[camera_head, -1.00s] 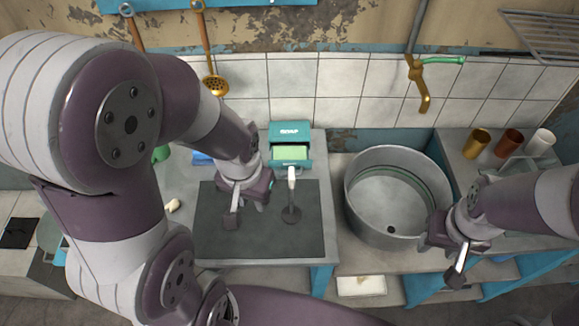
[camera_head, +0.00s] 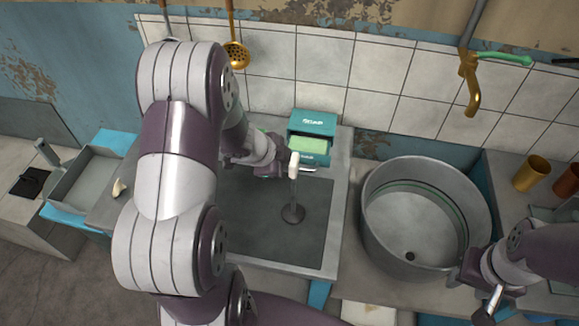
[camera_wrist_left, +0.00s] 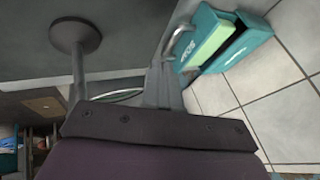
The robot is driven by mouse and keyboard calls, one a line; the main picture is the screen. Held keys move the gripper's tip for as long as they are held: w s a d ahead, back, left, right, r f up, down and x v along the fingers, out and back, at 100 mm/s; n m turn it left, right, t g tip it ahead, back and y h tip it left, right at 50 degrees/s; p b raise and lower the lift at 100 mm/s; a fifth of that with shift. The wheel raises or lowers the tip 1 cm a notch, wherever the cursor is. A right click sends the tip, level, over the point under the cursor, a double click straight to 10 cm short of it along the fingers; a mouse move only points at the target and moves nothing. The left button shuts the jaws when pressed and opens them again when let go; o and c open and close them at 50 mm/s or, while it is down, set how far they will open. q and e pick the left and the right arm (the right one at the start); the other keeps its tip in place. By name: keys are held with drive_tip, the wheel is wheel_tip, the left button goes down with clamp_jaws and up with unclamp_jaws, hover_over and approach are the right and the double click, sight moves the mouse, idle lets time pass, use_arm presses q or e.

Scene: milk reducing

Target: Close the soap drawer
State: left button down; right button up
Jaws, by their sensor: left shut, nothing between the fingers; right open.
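The teal soap box (camera_head: 313,123) stands by the tiled wall in the head view, its drawer (camera_head: 315,160) pulled out with green soap (camera_head: 300,150) showing inside. The wrist view also shows the box (camera_wrist_left: 245,45), the soap (camera_wrist_left: 208,43) and the drawer's curved handle (camera_wrist_left: 180,40). My left gripper (camera_head: 272,168) is shut and empty, just left of the drawer in the head view. Its fingers (camera_wrist_left: 163,82) appear close to the handle in the wrist view; I cannot tell whether they touch. My right gripper (camera_head: 488,298) is open and empty by the metal pot.
The large metal pot (camera_head: 375,235) is to the right. Copper cups (camera_head: 529,173) stand farther right. A grey tray (camera_head: 90,190) is at left.

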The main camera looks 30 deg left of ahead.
sight(306, 149)
use_arm(q)
drive_tip(key=b+x, duration=0.2)
drive_tip(key=x, duration=0.5)
drive_tip(key=shift+w+d+f, duration=0.2)
drive_tip(key=shift+f, duration=0.1)
drive_tip(key=shift+w+a+r+p, duration=0.1)
drive_tip(key=shift+w+r+p, duration=0.15)
drive_tip(key=shift+p, duration=0.2)
drive_tip(key=w+p, duration=0.2)
drive_tip(key=w+a+p, duration=0.1)
drive_tip(key=w+p, duration=0.3)
drive_tip(key=w, duration=0.1)
drive_tip(key=shift+a+p, duration=0.3)
drive_tip(key=shift+a, duration=0.1)
drive_tip(key=shift+w, duration=0.1)
